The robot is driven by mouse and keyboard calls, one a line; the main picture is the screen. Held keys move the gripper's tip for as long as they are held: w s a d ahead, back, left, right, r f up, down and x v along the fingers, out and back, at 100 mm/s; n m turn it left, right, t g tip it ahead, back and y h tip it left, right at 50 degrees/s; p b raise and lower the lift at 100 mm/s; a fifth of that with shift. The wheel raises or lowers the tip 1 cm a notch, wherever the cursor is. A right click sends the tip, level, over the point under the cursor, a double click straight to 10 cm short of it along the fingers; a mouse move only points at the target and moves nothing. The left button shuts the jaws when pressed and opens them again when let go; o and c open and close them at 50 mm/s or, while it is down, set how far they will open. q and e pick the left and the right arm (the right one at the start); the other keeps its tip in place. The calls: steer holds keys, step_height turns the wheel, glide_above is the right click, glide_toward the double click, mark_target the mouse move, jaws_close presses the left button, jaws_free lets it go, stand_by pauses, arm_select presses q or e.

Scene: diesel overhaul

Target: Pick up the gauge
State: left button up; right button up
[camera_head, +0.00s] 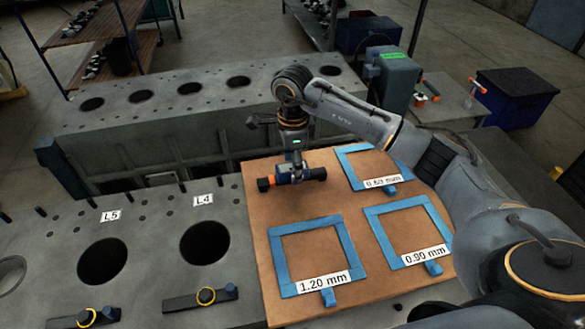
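My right gripper (292,159) hangs from the arm that comes in from the right, fingers down over the left part of the brown board (330,200). A short bar with dark ends, orange bands and a blue-grey middle, which looks like the gauge (316,174), lies crosswise at the fingertips. The fingers appear closed around its middle, but they are small and partly hidden. The bar seems to be slightly above the board. My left gripper is not in view.
The board bears blue square frames labelled 1.20 mm (337,232), 0.90 mm (389,207) and 0.60 mm (352,150). A grey engine block (150,235) with holes L5 and L4 is left. Another block (210,105) stands behind. A grey bench (450,108) is right.

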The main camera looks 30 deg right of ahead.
steer(key=shift+f, duration=0.65)
steer(key=shift+r, duration=0.1)
steer(key=c, duration=1.2)
steer(key=shift+c, duration=0.2)
